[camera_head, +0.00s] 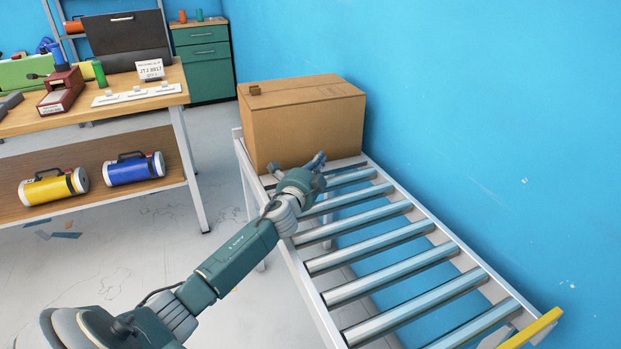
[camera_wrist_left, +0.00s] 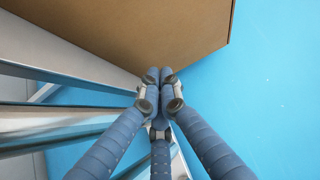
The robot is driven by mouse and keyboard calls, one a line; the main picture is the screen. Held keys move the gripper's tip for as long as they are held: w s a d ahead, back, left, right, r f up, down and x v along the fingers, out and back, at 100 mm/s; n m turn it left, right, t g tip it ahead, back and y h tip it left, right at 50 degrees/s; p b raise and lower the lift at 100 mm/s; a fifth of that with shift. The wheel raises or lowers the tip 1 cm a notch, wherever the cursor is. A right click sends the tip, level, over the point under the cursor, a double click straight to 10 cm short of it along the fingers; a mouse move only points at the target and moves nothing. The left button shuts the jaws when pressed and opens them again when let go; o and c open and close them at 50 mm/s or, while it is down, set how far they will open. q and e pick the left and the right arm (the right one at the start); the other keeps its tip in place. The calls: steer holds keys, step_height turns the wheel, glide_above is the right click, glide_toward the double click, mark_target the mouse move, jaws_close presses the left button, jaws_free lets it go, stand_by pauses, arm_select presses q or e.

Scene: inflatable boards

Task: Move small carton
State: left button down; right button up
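The small carton (camera_head: 304,125) is a closed brown cardboard box at the far end of the roller conveyor (camera_head: 382,239), close to the blue wall. My left gripper (camera_head: 320,158) is at the near lower side of the carton, just above the rollers. In the left wrist view, the carton (camera_wrist_left: 130,30) fills the top, and the left gripper's blue fingers (camera_wrist_left: 160,76) come together at their tips with nothing seen between them. The tips are at or very near the carton's lower edge; I cannot tell whether they touch it. My right gripper is not in view.
A wooden workbench (camera_head: 140,98) with tools stands at the left, with yellow (camera_head: 53,186) and blue (camera_head: 134,168) canisters on its lower shelf. A green cabinet (camera_head: 205,65) stands behind. The conveyor's near rollers are clear, up to a yellow end bar (camera_head: 532,328).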

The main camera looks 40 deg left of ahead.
arm_select(q)
steer(key=shift+s+a+f, duration=0.1)
steer(key=shift+s+f, duration=0.15)
steer(key=shift+s, duration=0.3)
steer(key=shift+s+a+f, duration=0.1)
steer(key=shift+s+f, duration=0.1)
steer(key=shift+s, duration=0.3)
steer(key=v, duration=0.6)
steer(key=shift+s+d+r+p, duration=0.2)
steer(key=shift+d+p, duration=0.05)
steer(key=shift+p, duration=0.2)
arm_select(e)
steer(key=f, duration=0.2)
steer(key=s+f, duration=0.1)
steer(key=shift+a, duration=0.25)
